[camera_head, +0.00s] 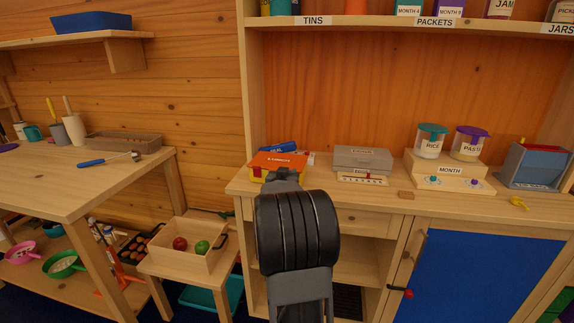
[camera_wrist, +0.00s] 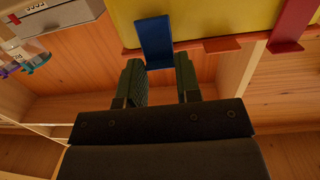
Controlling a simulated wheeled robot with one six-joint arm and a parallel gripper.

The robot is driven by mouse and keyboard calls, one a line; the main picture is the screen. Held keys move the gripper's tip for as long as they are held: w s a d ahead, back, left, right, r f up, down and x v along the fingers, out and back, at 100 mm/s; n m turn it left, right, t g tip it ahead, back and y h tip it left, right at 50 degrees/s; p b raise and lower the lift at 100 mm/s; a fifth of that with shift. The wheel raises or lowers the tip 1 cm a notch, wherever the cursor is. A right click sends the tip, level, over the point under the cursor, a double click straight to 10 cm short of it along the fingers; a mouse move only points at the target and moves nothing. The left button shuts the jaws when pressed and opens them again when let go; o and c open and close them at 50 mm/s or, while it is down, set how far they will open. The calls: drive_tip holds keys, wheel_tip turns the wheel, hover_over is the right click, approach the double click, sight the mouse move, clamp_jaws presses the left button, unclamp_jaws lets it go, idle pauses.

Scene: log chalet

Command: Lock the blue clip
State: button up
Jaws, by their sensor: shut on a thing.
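The lunch box (camera_head: 278,161) has an orange lid and a yellow body and sits at the left end of the counter. In the wrist view its yellow wall (camera_wrist: 215,20) fills the top, with an orange rim below. The blue clip (camera_wrist: 155,42) stands at that rim, and a red clip (camera_wrist: 291,27) is farther right. My gripper (camera_wrist: 160,82) has its two dark fingers on either side of the blue clip's lower end, shut on it. In the head view my gripper (camera_head: 284,178) is at the box's front; my arm hides the clip there.
Right of the box on the counter (camera_head: 400,200) are a grey box (camera_head: 362,158), a stand with two jars (camera_head: 450,170) and a blue-grey bin (camera_head: 535,166). A blue thing (camera_head: 280,147) lies behind the lunch box. A wooden crate with fruit (camera_head: 187,257) stands lower left.

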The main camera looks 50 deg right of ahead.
drive_tip(key=shift+d+p, duration=0.1)
drive_tip(key=shift+p, duration=0.5)
drive_tip(key=o, duration=0.9)
drive_tip(key=shift+w, duration=0.1)
drive_tip(key=v, duration=0.9)
drive_tip(key=p+v, duration=0.1)
drive_tip(key=v, duration=0.3)
drive_tip(key=shift+s+a+r, duration=0.25)
drive_tip(key=shift+a+r, duration=0.05)
drive_tip(key=shift+r, duration=0.1)
